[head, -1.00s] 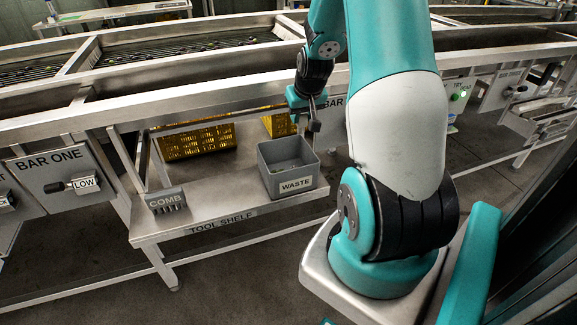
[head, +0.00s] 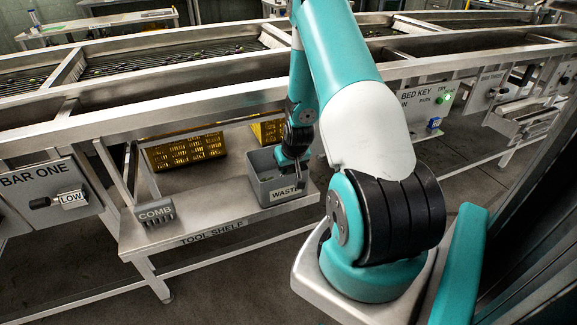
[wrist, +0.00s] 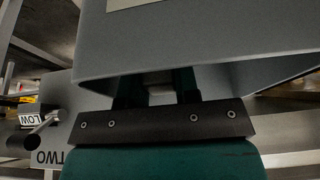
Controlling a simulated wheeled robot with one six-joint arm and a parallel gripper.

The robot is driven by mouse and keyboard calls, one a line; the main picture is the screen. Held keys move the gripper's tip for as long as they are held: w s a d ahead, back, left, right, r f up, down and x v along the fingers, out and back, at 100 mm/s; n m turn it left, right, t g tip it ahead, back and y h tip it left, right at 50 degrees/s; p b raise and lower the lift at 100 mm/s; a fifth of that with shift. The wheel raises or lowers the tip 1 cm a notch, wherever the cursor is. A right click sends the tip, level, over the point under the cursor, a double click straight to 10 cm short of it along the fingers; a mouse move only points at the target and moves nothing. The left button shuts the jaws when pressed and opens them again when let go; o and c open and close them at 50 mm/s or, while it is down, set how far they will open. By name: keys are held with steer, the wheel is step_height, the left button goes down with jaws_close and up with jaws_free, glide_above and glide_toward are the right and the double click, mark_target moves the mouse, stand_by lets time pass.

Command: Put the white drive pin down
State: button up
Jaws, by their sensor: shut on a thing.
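My gripper (head: 284,168) is low beside the grey WASTE bin (head: 268,190), overlapping its right part in the head view. Whether it is over the bin or in front of it I cannot tell. In the wrist view my gripper (wrist: 158,98) has its dark fingers closed around a small pale piece, the white drive pin (wrist: 160,92). Only a little of the pin shows; the rest is hidden by the fingers and a large grey surface. The pin cannot be made out in the head view.
The tool shelf (head: 205,226) has free room left of the bin. A grey COMB block (head: 155,214) stands at its left end. Yellow crates (head: 185,152) lie behind. The BED KEY panel (head: 418,104) with a green light is at right. The machine's rail runs above the shelf.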

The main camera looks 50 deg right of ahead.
steer(key=shift+f, duration=0.1)
steer(key=shift+f+b, duration=0.4)
steer(key=shift+b, duration=0.05)
steer(key=o, duration=0.9)
